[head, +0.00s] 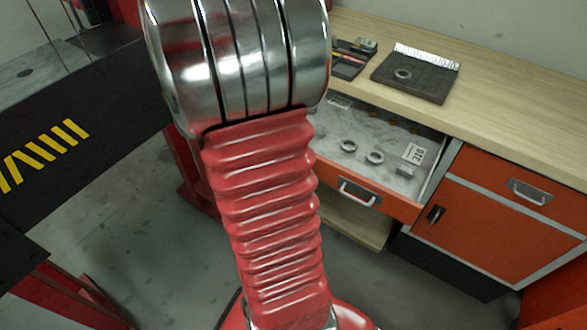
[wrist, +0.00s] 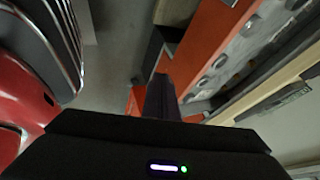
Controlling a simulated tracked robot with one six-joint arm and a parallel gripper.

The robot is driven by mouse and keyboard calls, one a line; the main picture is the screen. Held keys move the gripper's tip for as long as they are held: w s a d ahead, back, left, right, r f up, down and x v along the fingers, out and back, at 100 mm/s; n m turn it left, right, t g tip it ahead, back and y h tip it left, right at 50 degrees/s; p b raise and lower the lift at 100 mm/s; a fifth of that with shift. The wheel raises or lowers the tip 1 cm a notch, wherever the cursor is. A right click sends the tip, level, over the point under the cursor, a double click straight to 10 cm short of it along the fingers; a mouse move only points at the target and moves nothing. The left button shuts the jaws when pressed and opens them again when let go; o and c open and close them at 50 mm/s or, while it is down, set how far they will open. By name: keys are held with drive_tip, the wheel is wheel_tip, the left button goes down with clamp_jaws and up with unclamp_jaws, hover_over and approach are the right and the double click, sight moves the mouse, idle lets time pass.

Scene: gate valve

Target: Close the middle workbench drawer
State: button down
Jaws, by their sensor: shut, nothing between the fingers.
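The middle workbench drawer (head: 393,199) stands open in the head view, pulled out from under the wooden top. Its orange front has a silver handle (head: 357,193), and its grey interior holds rings and small parts. The left end of the drawer is hidden behind my arm. In the wrist view the orange drawer front (wrist: 206,42) runs along the right of centre, with the grey interior beyond it. My gripper (wrist: 161,82) is shut and empty, its dark fingers close to the orange front. I cannot tell whether they touch it. The head view does not show my gripper.
The workbench top (head: 500,105) carries a dark tray (head: 418,82) with a ring and a tool case at its left. To the right are a shut drawer (head: 500,190) and an orange cupboard door (head: 490,238). A black panel with yellow stripes (head: 75,150) stands at left.

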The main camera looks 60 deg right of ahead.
sight(325, 178)
drive_tip(key=shift+s+d+f, duration=0.6)
drive_tip(key=shift+d+f, duration=0.3)
drive_tip(key=shift+d, duration=0.2)
drive_tip(key=shift+s+d+f, duration=0.65)
drive_tip(key=shift+d+f, duration=0.25)
drive_tip(key=shift+d, duration=0.25)
drive_tip(key=shift+s+d+f, duration=0.6)
drive_tip(key=shift+d+f, duration=0.3)
drive_tip(key=shift+d, duration=0.2)
drive_tip(key=shift+d, duration=0.15)
drive_tip(key=shift+w, duration=0.1)
